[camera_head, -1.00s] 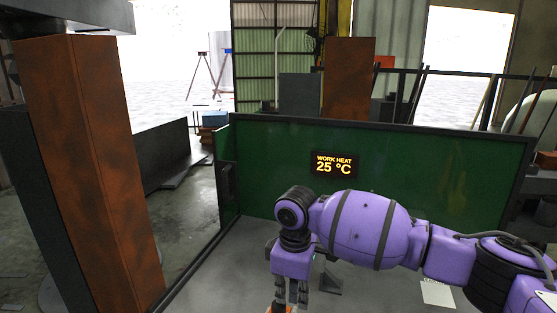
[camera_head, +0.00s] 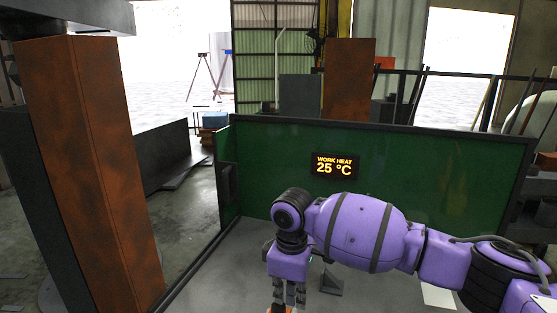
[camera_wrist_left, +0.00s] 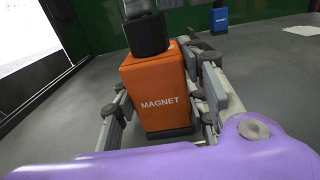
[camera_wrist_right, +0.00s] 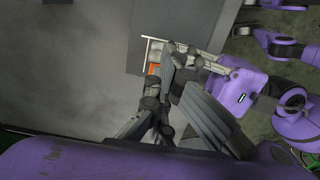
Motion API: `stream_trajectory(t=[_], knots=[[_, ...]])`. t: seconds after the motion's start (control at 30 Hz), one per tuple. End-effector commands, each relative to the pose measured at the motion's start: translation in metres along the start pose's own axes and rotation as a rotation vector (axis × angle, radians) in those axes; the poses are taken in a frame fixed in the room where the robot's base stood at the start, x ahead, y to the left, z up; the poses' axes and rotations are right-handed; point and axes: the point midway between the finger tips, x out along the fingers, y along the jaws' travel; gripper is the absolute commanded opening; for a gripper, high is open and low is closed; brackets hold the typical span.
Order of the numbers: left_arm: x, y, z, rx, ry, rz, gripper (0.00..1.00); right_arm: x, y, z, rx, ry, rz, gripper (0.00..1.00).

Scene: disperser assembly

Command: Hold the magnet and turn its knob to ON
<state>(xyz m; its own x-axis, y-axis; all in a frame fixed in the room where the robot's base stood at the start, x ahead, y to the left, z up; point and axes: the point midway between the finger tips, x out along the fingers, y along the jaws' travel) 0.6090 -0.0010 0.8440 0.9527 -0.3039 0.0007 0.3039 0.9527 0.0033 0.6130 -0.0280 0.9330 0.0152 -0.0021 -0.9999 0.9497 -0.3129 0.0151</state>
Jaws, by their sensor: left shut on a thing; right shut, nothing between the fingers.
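My right gripper (camera_head: 290,292) points down in the head view, just above a sliver of orange (camera_head: 279,310) at the bottom edge. Its fingers are shut and empty; in the right wrist view they are by a small orange patch (camera_wrist_right: 153,69) of the magnet. I cannot tell whether they touch the knob. No ON mark is readable.
A blue block (camera_wrist_left: 219,19) stands farther back in the left wrist view. A white sheet (camera_head: 438,295) lies at right.

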Motion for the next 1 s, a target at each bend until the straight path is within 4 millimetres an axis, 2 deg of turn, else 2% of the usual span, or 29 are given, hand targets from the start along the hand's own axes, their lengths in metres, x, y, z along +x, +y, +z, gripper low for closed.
stream_trajectory(t=[0.03, 0.5, 1.0], knots=[[-0.001, -0.007, 0.0, 0.0, -0.002, -0.013, 0.0, 0.012, -0.008, 0.0, -0.005, -0.004, -0.017, 0.0], [0.0, -0.007, 0.0, -0.004, -0.002, -0.014, 0.0, 0.011, -0.024, 0.0, -0.012, -0.004, -0.025, 0.0], [0.001, -0.007, 0.0, -0.007, -0.002, -0.013, 0.0, 0.011, -0.029, -0.001, -0.013, -0.006, -0.025, 0.0]])
